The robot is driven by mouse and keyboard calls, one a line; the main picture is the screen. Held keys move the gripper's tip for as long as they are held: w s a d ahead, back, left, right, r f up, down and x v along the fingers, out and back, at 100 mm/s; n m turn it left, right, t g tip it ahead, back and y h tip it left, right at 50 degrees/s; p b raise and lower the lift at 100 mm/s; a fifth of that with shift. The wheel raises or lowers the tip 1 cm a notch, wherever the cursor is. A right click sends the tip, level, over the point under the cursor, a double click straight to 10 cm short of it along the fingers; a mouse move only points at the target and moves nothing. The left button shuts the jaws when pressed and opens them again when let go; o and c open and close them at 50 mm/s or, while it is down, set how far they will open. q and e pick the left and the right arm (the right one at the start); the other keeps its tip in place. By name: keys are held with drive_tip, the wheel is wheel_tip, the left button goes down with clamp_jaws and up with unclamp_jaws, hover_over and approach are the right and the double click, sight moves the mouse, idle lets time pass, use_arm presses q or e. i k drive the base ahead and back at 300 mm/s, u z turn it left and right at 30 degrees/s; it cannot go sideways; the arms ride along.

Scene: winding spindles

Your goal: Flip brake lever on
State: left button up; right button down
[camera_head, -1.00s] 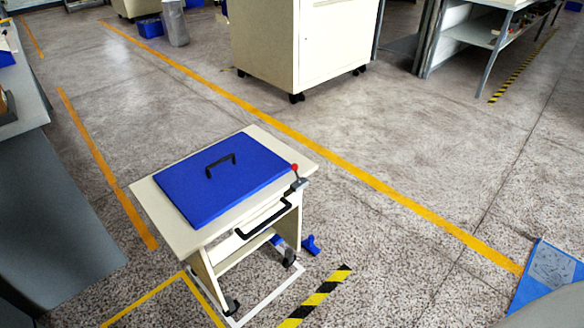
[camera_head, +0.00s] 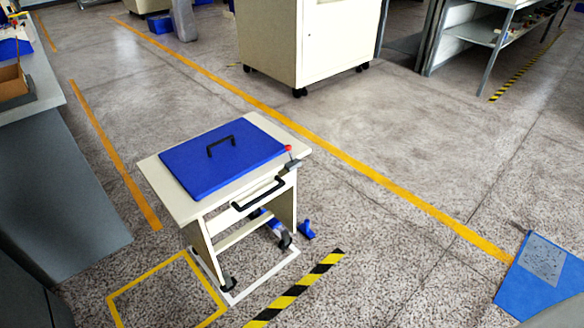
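A small cream cart (camera_head: 170,198) on casters stands left of centre in the head view, with a blue lid or tray (camera_head: 222,157) with a black handle on top. A lever with a red knob (camera_head: 289,149) rises at the cart's right corner, by a small grey bracket (camera_head: 292,165). Whether it is the brake lever I cannot tell for sure. A black push handle (camera_head: 258,194) sits on the cart's near side. A blue piece (camera_head: 306,229) is on the floor by the right rear caster. Neither of my grippers is in view.
A grey workbench (camera_head: 50,180) runs along the left. A large cream cabinet (camera_head: 300,45) on casters stands behind the cart. Yellow floor lines and a black-yellow strip (camera_head: 296,290) mark the floor. Open floor lies right of the cart.

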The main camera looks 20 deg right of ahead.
sight(288, 148)
drive_tip(key=k, duration=0.95)
drive_tip(key=u, duration=0.7)
drive_tip(key=i, duration=1.2)
drive_tip(key=z, duration=0.8)
drive_tip(key=i, duration=0.75)
drive_tip(key=z, duration=0.05)
